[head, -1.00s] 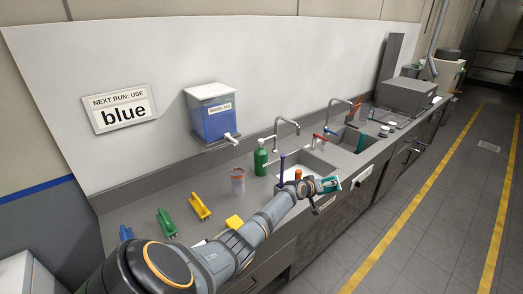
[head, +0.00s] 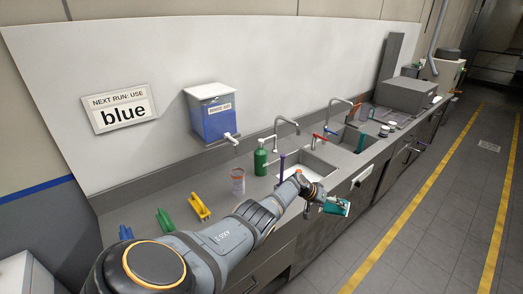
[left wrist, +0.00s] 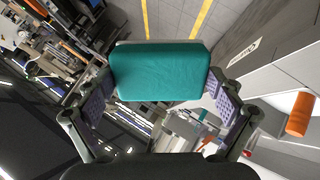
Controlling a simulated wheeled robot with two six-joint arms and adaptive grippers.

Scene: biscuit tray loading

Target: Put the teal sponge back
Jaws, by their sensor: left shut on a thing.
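The teal sponge (head: 337,207) is held in my left gripper (head: 326,202), out past the front edge of the counter in the head view. In the left wrist view the sponge (left wrist: 160,71) is a teal block between the two fingers (left wrist: 160,88), which press on its short ends. My left gripper is shut on it. My right gripper does not show in either view.
The near sink (head: 305,168) and a green bottle (head: 260,157) are behind my left arm. Yellow (head: 199,208), green (head: 166,221) and blue (head: 125,233) tools lie on the counter at the left. A sign (head: 120,108) reads "blue". The floor at the right is clear.

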